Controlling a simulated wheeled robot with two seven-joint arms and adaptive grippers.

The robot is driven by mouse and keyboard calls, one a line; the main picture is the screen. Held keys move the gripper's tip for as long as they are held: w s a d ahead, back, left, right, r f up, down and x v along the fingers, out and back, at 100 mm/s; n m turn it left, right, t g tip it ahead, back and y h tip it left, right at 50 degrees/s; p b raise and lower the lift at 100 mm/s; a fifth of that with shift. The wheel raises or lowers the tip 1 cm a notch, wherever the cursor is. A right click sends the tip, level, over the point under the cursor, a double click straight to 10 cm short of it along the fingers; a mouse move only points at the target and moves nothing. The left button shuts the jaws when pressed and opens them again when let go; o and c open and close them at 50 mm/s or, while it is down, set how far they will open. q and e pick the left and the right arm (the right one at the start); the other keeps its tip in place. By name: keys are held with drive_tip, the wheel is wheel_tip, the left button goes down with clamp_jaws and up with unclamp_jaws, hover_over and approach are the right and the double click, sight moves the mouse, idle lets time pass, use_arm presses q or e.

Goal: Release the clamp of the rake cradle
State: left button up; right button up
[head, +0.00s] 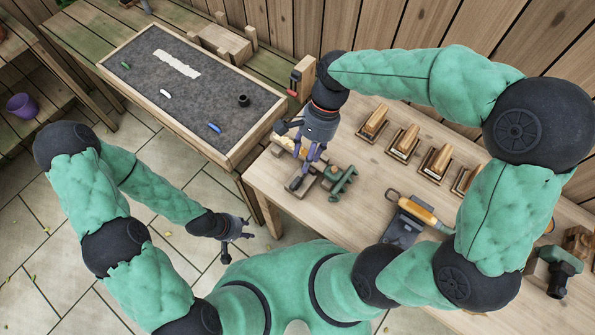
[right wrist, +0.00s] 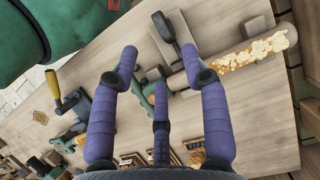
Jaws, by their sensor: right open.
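My right gripper (head: 308,158) is open and empty, its purple fingers pointing down over the rake cradle at the near-left end of the wooden bench. In the right wrist view its spread fingers (right wrist: 160,85) frame the cradle's middle. A dark clamp lever (right wrist: 165,27) lies beyond the fingertips, apart from them; it also shows in the head view (head: 295,183). A pale round shaft with worn yellow paint (right wrist: 250,55) lies across the cradle's wooden block (right wrist: 243,30). A green metal clamp-like part (head: 341,181) sits beside it. My left gripper (head: 245,230) is open and empty above the floor.
Several wood-handled brushes or blocks (head: 405,140) stand in a row along the bench back. A gravel-filled tray table (head: 190,90) stands at the left. Bare bench (head: 370,190) lies between.

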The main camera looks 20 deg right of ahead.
sight(298, 181)
drive_tip(key=b+x, duration=0.3)
drive_tip(key=x, duration=0.6)
clamp_jaws()
